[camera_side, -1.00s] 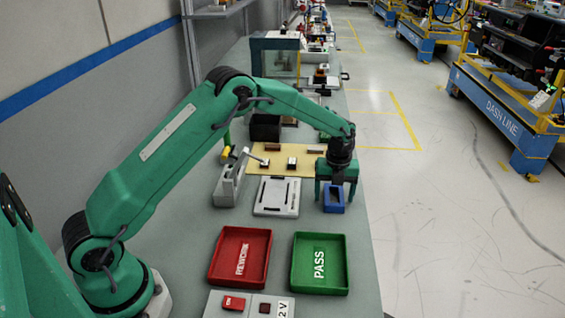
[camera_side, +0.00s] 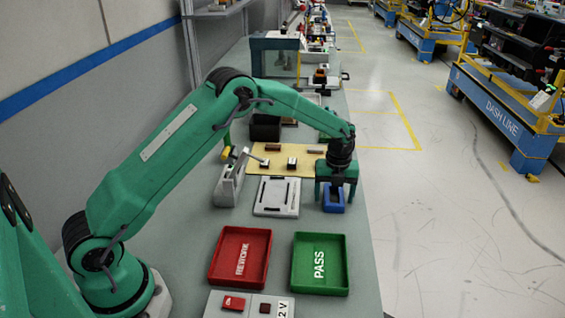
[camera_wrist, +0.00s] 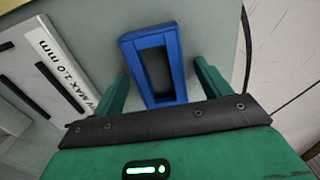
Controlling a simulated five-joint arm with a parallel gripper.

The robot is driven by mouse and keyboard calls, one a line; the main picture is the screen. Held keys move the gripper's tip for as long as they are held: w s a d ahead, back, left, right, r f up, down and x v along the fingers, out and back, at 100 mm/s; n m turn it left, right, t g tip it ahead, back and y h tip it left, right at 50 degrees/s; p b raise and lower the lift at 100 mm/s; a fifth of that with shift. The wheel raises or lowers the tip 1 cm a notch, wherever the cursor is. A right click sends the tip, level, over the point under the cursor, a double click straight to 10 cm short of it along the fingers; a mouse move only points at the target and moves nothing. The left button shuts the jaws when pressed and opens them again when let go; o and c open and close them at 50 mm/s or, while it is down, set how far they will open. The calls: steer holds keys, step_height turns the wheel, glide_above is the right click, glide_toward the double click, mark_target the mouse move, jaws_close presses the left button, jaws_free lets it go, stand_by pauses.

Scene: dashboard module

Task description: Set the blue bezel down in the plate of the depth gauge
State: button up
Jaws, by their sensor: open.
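The blue bezel (camera_side: 333,200), a rectangular frame with an open middle, lies on the bench near its right edge. My gripper (camera_side: 334,190) is above and around it. In the wrist view the bezel (camera_wrist: 153,64) sits between the two green fingers of my gripper (camera_wrist: 160,88), with a gap on each side. The fingers are open and hold nothing. The depth gauge (camera_side: 230,180) is a grey block with an angled lever, left of the bezel. A pale plate (camera_side: 277,197) with dark slots lies between them, and its marked edge shows in the wrist view (camera_wrist: 52,62).
The red REWORK tray (camera_side: 240,257) and green PASS tray (camera_side: 320,263) stand nearer the camera. A tan mat (camera_side: 270,158) with small dark parts lies behind the plate. The bench's right edge is close beside the bezel.

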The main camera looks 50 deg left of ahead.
stand_by(0.3)
steer(key=c, duration=1)
steer(key=shift+c, duration=0.2)
steer(key=shift+r, duration=0.1)
steer(key=shift+r, duration=0.5)
step_height(320, 180, up, 4)
steer(key=shift+f, duration=0.25)
steer(key=s+d+r, duration=0.2)
steer(key=d, duration=0.1)
steer(key=s+d+r, duration=0.2)
steer(key=d, duration=0.1)
steer(key=s+d+r, duration=0.2)
steer(key=d, duration=0.1)
steer(key=shift+s+d+r, duration=0.25)
steer(key=shift+d+r, duration=0.15)
